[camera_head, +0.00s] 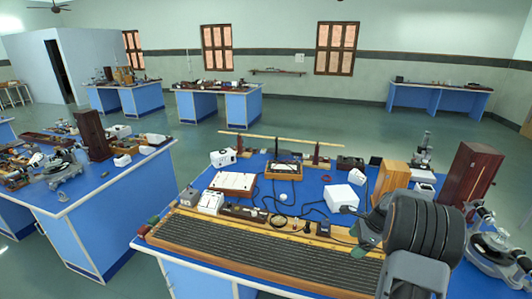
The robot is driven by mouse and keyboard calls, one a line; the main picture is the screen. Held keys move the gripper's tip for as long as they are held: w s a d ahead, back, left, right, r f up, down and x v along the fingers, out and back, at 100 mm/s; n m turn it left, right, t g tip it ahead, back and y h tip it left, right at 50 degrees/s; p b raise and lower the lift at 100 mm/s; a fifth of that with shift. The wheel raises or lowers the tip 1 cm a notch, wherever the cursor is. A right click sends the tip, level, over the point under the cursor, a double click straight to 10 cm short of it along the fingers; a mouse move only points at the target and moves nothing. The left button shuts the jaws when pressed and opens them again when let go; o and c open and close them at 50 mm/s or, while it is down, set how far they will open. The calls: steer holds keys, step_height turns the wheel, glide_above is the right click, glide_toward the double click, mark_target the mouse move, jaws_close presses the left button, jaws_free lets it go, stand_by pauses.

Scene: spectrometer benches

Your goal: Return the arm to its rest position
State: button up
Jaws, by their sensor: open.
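My arm shows at the lower right of the head view, its dark rounded links over the right end of the near blue bench (318,187). My gripper (366,236) is the grey end on the left of these links, over the right part of a long ridged dark board (250,251). It is open, and I see nothing held in it. The fingers are small and partly hidden by the arm. I cannot tell how high it is above the board.
The near bench carries a white box (341,198), cables, a wooden box (391,181), a tall brown cabinet (470,174) and a metal instrument (497,245) close to my arm. Another crowded blue bench (100,200) stands left. Green floor is clear beyond the near bench.

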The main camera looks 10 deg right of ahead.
steer(key=s+a+r+n+t+h+b, duration=0.1)
steer(key=s+a+r+n+h+b, duration=0.1)
steer(key=s+a+r+n, duration=0.3)
steer(key=s+a+r+n+t+h+b, duration=0.2)
steer(key=s+a+r+n, duration=0.4)
steer(key=s+a+n, duration=0.7)
steer(key=shift+a+r+n, duration=0.15)
steer(key=shift+a+n, duration=2.15)
steer(key=shift+a, duration=0.2)
